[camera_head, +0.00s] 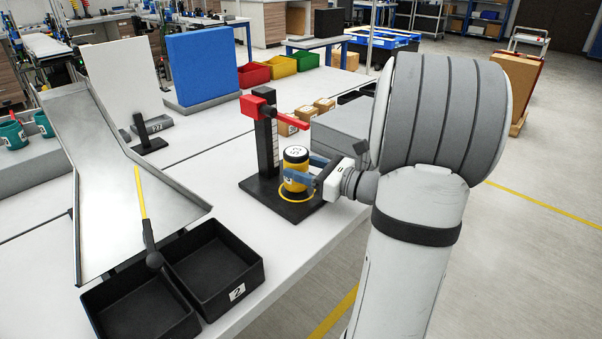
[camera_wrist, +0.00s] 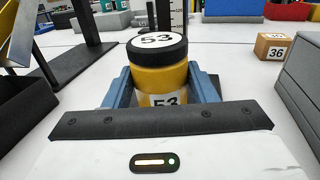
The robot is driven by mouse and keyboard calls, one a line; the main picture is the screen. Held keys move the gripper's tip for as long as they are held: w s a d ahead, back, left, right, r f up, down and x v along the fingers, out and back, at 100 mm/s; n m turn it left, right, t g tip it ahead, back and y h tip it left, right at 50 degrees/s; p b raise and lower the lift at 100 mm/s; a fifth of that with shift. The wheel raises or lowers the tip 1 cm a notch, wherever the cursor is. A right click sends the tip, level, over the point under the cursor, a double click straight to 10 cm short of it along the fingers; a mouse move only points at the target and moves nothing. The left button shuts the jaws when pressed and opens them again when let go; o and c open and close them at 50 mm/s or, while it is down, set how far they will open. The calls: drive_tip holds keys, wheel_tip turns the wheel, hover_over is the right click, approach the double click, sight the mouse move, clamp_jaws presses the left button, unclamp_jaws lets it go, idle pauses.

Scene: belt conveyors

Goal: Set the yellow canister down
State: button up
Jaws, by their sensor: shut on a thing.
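The yellow canister (camera_head: 293,167) has a black rim and a white top label reading 53. It is upright over the black base plate (camera_head: 262,190) of a gauge stand, above or within a yellow ring (camera_head: 297,197) marked on the plate. I cannot tell whether its bottom touches the plate. My gripper (camera_head: 307,172) is shut on the canister, with a blue finger on each side. In the wrist view the canister (camera_wrist: 165,76) is upright between the fingers, its lower part hidden by my gripper's body.
The stand's post (camera_head: 266,147) carries a red arm (camera_head: 288,118) above and behind the canister. Small boxes (camera_head: 306,113) and a grey block (camera_head: 340,136) lie behind. Black bins (camera_head: 215,268) and a metal chute (camera_head: 112,160) stand left. Clear table lies between bins and stand.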

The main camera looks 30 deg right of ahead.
drive_tip(key=shift+f, duration=0.45)
drive_tip(key=shift+f, duration=0.2)
drive_tip(key=o, duration=1.2)
drive_tip(key=shift+c, duration=0.2)
drive_tip(key=shift+s, duration=0.1)
drive_tip(key=shift+r, duration=0.2)
drive_tip(key=v, duration=1.2)
